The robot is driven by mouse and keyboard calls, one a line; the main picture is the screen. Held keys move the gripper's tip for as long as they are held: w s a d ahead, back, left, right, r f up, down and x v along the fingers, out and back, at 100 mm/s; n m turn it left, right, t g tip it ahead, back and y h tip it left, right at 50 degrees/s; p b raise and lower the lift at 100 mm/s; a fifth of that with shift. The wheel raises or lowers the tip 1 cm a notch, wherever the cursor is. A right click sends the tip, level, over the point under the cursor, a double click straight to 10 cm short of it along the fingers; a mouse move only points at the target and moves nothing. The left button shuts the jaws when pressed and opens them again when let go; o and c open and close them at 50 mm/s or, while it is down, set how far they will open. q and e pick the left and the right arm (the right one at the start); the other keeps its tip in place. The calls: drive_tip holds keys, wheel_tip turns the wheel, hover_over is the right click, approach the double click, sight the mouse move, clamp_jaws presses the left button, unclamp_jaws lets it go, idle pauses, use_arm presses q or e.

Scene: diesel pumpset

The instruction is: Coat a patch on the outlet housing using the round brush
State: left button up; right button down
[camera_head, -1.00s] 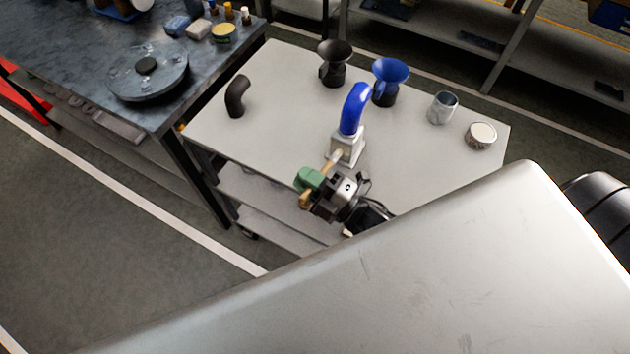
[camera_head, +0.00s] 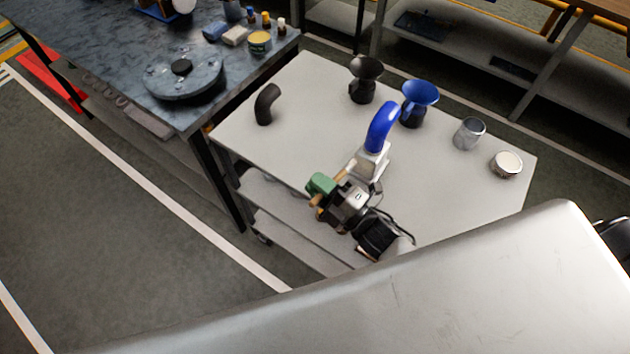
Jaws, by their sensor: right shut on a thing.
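My left gripper is not in view.
A dark workbench (camera_head: 130,55) adjoins at left. A large pale surface fills the foreground.

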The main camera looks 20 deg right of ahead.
drive_tip(key=v, duration=0.3)
drive_tip(key=r+v, duration=0.1)
drive_tip(key=v, duration=0.1)
drive_tip(key=shift+s+d+p, duration=0.1)
drive_tip(key=shift+d+p, duration=0.3)
drive_tip(key=shift+a, duration=0.1)
drive_tip(key=shift+s+a+p, duration=0.2)
drive_tip(key=shift+s+a, duration=0.75)
drive_tip(key=shift+a, duration=0.2)
drive_tip(key=shift+s+a+p, duration=0.15)
drive_tip(key=shift+s+a, duration=0.75)
drive_tip(key=shift+a, duration=0.25)
drive_tip(key=shift+s+a, duration=0.95)
drive_tip(key=shift+a, duration=0.2)
